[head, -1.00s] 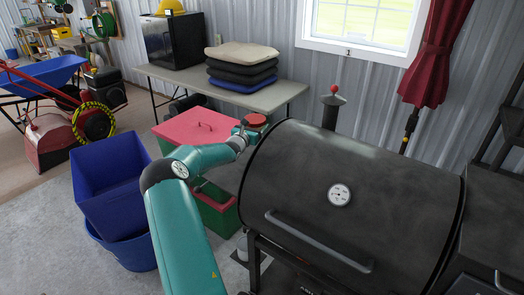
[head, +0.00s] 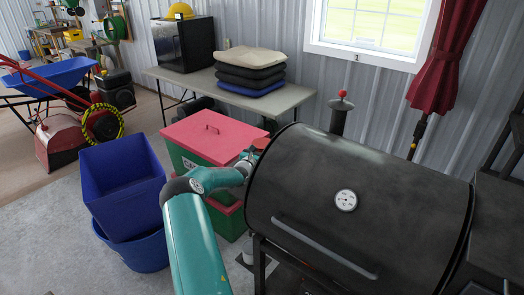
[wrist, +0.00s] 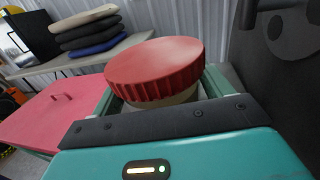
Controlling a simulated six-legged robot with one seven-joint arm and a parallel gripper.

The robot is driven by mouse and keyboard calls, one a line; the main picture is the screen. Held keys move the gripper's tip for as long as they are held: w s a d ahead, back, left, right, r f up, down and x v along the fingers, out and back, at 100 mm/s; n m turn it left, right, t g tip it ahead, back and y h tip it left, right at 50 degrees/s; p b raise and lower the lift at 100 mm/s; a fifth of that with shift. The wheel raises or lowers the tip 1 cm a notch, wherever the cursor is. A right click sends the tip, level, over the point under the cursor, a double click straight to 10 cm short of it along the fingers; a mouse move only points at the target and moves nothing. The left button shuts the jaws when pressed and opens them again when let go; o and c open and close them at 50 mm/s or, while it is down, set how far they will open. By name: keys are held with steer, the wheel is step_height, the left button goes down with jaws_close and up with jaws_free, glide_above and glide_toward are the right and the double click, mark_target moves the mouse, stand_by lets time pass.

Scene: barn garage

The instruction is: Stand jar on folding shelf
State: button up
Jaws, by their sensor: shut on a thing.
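The jar has a wide ribbed red lid (wrist: 155,62) and a pale body (wrist: 178,96), mostly hidden below the lid. My gripper (wrist: 160,92) is shut on the jar, with a finger on either side under the lid. In the head view the red lid (head: 261,143) shows just left of the grill's lid, above my gripper (head: 245,163). The jar looks roughly upright and held in the air. I cannot make out the folding shelf; the grill's left end is partly hidden by my arm.
The black barrel grill (head: 375,185) stands close on the right. Red-lidded green boxes (head: 212,138) stand behind my arm, and blue bins (head: 120,190) stand to the left. A table (head: 300,97) with stacked cushions (head: 248,68) is at the back wall.

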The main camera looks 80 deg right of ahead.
steer(key=o, duration=1.1)
steer(key=shift+f, duration=0.1)
steer(key=v, duration=1.2)
